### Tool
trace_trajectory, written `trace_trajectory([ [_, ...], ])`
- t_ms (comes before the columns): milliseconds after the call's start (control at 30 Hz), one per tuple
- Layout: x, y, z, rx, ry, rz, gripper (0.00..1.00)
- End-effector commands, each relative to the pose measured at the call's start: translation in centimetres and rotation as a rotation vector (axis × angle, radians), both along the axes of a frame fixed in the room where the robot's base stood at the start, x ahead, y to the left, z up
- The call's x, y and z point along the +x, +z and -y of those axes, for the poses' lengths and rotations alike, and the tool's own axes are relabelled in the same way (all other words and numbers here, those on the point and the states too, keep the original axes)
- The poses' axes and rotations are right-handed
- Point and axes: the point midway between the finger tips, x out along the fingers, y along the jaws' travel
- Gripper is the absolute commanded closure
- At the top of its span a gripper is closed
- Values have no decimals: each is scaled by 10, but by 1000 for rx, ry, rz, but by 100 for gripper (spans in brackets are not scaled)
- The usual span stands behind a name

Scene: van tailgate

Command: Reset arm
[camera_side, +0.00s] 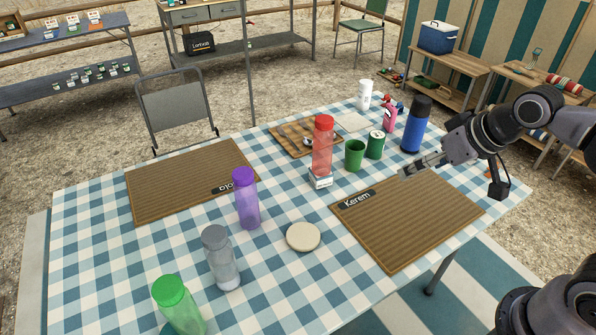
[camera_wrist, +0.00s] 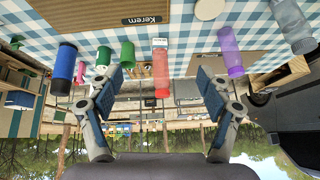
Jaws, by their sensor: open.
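My gripper (camera_side: 408,171) hangs above the far edge of the brown "Kerem" placemat (camera_side: 410,230), at the right of the checked table. It holds nothing. In the wrist view, which is upside down, the two fingers of my gripper (camera_wrist: 160,80) stand wide apart. The red bottle (camera_side: 322,148) stands on a small white block left of my gripper. It shows between the fingers in the wrist view (camera_wrist: 161,80). A green cup (camera_side: 355,155), a green can (camera_side: 375,146) and a blue bottle (camera_side: 411,125) stand near my gripper.
A purple bottle (camera_side: 245,200), a grey bottle (camera_side: 220,258) and a green bottle (camera_side: 178,305) stand at the left front. A round cream disc (camera_side: 303,237) lies between the placemats. The second placemat (camera_side: 175,180) is bare except for its name tag. A chair (camera_side: 173,105) stands behind.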

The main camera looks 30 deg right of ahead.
Motion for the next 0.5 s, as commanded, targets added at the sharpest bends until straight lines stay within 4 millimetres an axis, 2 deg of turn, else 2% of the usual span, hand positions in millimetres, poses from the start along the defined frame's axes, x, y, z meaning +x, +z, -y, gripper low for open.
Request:
trace_trajectory([
  [33,-8,-8,7,-21,12,14,22],
  [200,-18,-19,17,-67,47,37,22],
  [500,-18,-19,18,-73,52,39,22],
])
